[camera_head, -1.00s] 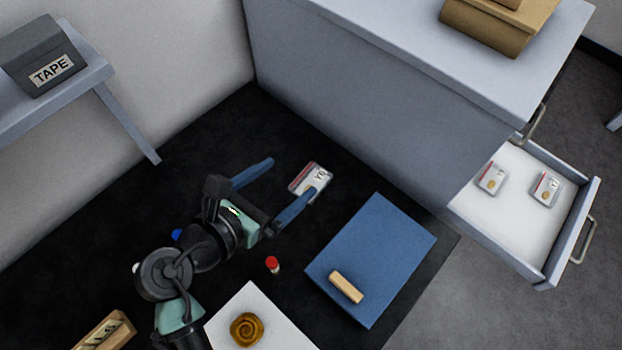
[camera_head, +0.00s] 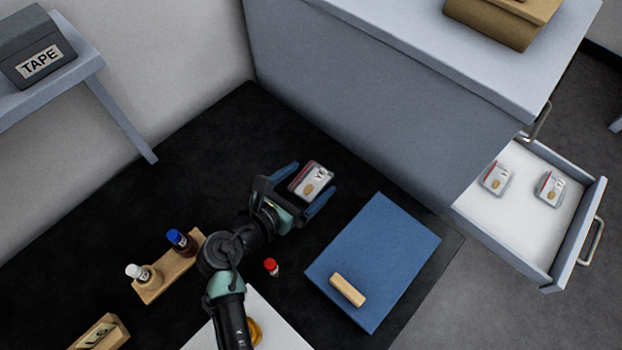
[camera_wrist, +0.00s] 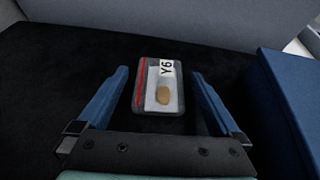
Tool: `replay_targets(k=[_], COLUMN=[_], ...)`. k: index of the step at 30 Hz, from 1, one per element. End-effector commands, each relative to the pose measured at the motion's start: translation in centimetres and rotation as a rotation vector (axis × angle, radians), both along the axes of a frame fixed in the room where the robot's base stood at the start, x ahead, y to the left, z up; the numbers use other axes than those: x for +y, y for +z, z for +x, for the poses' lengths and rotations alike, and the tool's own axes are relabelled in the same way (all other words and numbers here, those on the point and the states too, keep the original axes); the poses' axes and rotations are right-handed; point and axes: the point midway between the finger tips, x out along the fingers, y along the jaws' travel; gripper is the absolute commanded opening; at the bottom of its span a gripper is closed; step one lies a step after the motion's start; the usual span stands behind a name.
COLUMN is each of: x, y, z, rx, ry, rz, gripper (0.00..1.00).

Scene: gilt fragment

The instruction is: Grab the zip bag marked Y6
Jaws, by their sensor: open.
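The zip bag marked Y6 (camera_head: 312,180) lies on the black surface near the cabinet side. It is clear, with a red strip, a white label and a tan piece inside. In the wrist view the bag (camera_wrist: 160,86) sits between and beyond my finger pads, with its Y6 print readable. My gripper (camera_head: 308,189) is open, its blue fingers on either side of the bag. In the wrist view the fingers of my gripper (camera_wrist: 162,95) show gaps to the bag on both sides. Whether the fingertips touch the surface cannot be told.
A blue board (camera_head: 385,255) with a wooden block (camera_head: 347,289) lies to the right. A red-capped vial (camera_head: 271,267) stands below the gripper. A wooden rack (camera_head: 165,280) holds two bottles. The open drawer (camera_head: 500,228) holds two similar bags. The cabinet (camera_head: 390,100) rises behind.

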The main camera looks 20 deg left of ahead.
Motion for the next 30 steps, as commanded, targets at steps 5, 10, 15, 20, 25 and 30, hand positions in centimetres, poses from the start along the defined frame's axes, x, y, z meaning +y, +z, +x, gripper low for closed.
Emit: replay_targets(k=[5, 10, 15, 20, 25, 30], x=[-0.17, -0.16, -0.15, -0.15, -0.15, -0.13], y=[-0.26, -0.24, -0.24, -0.23, -0.22, 0.22], z=[0.56, 0.54, 0.52, 0.51, 0.51, 0.53], rx=[0.001, 0.001, 0.001, 0.001, 0.001, 0.000], ry=[0.000, 0.000, 0.000, 0.000, 0.000, 0.000], rz=[0.000, 0.000, 0.000, 0.000, 0.000, 0.001], gripper=[1.00, 0.95, 0.64, 0.35, 0.24, 0.24])
